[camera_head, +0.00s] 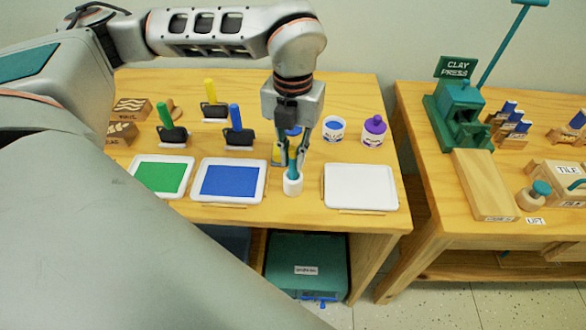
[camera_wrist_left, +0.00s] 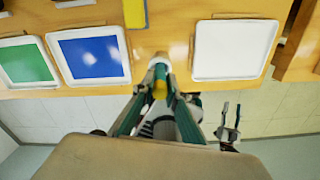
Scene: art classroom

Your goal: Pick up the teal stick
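The teal stick (camera_head: 292,158) stands upright in a small white cup (camera_head: 293,187) on the wooden table, between the blue tray and the white tray. My left gripper (camera_head: 294,163) points down over the cup, with its fingertips close together on both sides of the stick. It appears shut on the stick; the fingers partly hide it.
A green tray (camera_head: 160,190), a blue tray (camera_head: 206,194) and a white tray (camera_head: 360,204) line the front edge. Blue (camera_head: 333,129) and purple (camera_head: 373,130) jars stand behind at right. Rollers stand at the left. A clay press (camera_head: 463,112) is on the right table.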

